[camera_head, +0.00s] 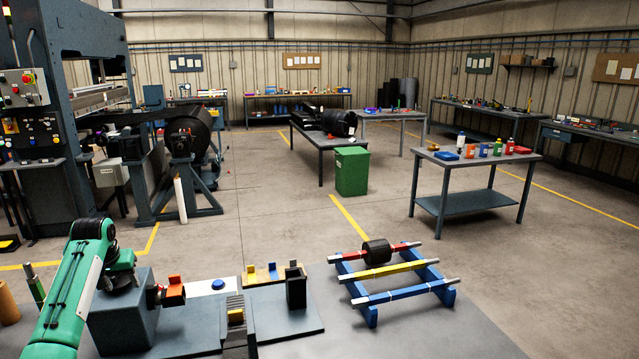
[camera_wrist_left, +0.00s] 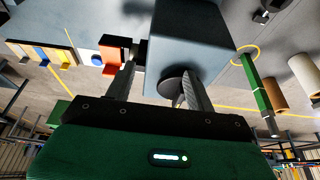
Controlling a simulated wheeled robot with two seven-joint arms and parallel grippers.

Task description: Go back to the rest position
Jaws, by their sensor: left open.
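My left arm comes in from the lower left in the head view. Its left gripper (camera_head: 121,284) is at the top of a large grey block (camera_head: 124,325) on the bench. In the left wrist view the two fingers of the left gripper (camera_wrist_left: 158,78) stand apart. A dark round disc (camera_wrist_left: 176,84) shows between them, in front of the grey block (camera_wrist_left: 190,35). I see nothing held, though the disc partly overlaps one finger in the view. My right gripper is in neither view.
An orange clamp-like part (camera_head: 172,291) sits right of the block, near a blue button (camera_head: 218,284). A green-and-dark tool (camera_head: 36,286) and a tan cylinder (camera_head: 8,304) stand left. A blue rack (camera_head: 371,312) with coloured bars stands at right. Bare bench lies around the rack.

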